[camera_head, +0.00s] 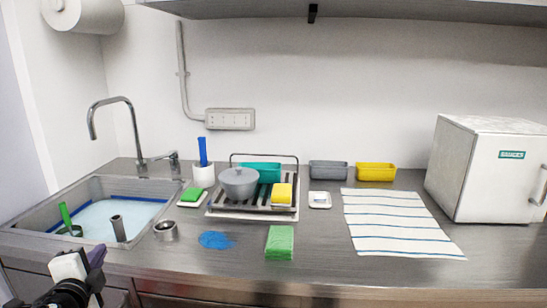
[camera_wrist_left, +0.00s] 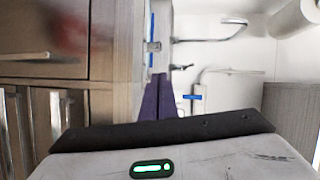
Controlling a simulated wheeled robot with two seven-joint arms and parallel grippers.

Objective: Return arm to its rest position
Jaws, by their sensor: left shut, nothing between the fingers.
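My left gripper (camera_head: 97,256) is at the lower left of the head view, in front of the counter's front edge by the sink. Its purple fingers are shut with nothing between them. The fingers also show together in the left wrist view (camera_wrist_left: 158,98), with the counter edge and sink area beyond. My right arm and gripper do not show in either view.
A sink (camera_head: 160,212) with a tall faucet (camera_head: 122,99) lies near the left gripper. A steel cup (camera_head: 165,231), a dish rack (camera_head: 290,158), a green sponge (camera_head: 280,243), a striped towel (camera_head: 398,222) and a white freezer (camera_head: 475,165) stand on the counter.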

